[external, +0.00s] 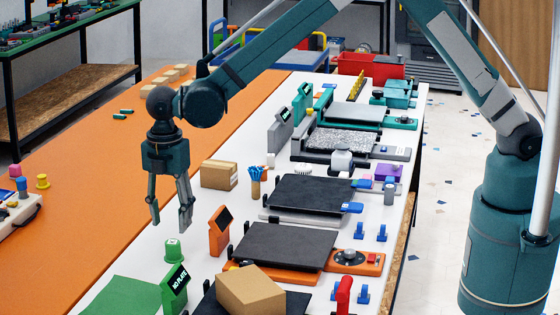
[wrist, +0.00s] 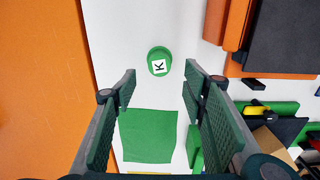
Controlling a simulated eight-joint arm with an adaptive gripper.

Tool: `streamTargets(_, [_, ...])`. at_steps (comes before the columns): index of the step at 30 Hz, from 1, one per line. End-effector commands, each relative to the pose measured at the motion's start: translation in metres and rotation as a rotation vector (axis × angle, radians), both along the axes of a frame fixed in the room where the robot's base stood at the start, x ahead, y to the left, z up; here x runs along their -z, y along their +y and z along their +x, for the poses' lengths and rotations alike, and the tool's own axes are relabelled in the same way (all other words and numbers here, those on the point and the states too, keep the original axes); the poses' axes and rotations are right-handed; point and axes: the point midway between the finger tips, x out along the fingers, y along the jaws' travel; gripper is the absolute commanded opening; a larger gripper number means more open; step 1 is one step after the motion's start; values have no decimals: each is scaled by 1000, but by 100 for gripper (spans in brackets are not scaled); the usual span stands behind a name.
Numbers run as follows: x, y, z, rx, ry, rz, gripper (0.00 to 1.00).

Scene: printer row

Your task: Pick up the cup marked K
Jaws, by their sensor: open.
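The cup marked K (wrist: 159,61) is a small green cup with a white label bearing a black K on top. In the wrist view it sits ahead of and between my fingertips, with clear space around it. In the external view the green cup (external: 174,249) stands on the white table, and its marking cannot be read there. My gripper (external: 170,224) is open and empty, pointing down above the cup and apart from it. In the wrist view its two fingers (wrist: 160,82) are spread wide on both sides.
A green sheet (external: 122,296) lies in front of the cup. A green "NO PLATE" sign (external: 176,288) and an orange printer with a dark bed (external: 276,246) stand to the right. A cardboard box (external: 250,292) is nearby. The orange tabletop (external: 90,210) at left is mostly clear.

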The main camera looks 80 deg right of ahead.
Motion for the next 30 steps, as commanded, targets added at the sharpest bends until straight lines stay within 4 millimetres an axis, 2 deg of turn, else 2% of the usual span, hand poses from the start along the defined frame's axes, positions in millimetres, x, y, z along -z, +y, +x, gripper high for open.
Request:
streamTargets(8, [1,0,0,1,0,0,43])
streamTargets(19, [25,0,0,1,0,0,43])
streamTargets(30, [27,0,0,1,0,0,43])
